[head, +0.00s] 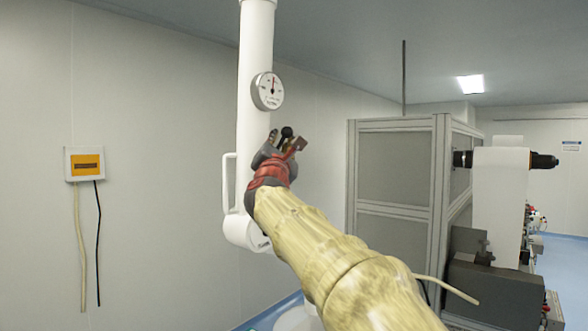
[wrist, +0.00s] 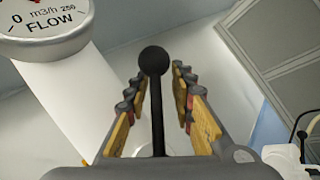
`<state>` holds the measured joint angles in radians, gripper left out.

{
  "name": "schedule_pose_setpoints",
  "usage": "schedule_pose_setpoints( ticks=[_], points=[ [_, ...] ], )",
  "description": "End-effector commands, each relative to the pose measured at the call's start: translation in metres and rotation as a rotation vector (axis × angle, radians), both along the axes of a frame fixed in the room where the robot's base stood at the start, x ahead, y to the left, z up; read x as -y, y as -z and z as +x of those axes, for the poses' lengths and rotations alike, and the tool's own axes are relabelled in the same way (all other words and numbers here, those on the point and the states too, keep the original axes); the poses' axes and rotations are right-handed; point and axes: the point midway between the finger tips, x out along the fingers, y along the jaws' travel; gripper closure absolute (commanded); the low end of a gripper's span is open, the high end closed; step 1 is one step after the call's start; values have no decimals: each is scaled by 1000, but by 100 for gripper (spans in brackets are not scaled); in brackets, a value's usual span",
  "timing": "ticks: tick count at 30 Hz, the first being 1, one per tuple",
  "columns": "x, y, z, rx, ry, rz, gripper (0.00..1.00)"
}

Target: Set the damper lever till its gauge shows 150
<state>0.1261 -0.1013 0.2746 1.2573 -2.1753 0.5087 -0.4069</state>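The damper lever is a thin black rod (wrist: 157,120) with a round black knob (wrist: 155,60). In the wrist view it stands between the two fingers of my gripper (wrist: 159,76), with visible gaps on both sides. My gripper is open around the lever. In the head view my gripper (head: 284,146) is beside the white pipe (head: 255,50), below the gauge, and the dark knob (head: 287,132) shows among the fingers. The round gauge (head: 267,91) is on the pipe; its red needle points about straight up, its numbers too small to read. The wrist view shows the lower gauge face (wrist: 45,25), marked FLOW, m3/h, 0 and 250.
A white looped handle (head: 228,185) is on the pipe's left side. A grey panelled cabinet (head: 395,175) and a machine (head: 500,210) stand to the right. An orange-and-white wall box (head: 85,164) with hanging cables is at the left.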

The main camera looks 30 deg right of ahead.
Motion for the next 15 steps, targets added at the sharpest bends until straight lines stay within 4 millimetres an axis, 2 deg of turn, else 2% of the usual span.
schedule_pose_setpoints(
  ticks=[15],
  points=[
    [3, -1, 3, -29, -4, 74, 74]
  ],
)
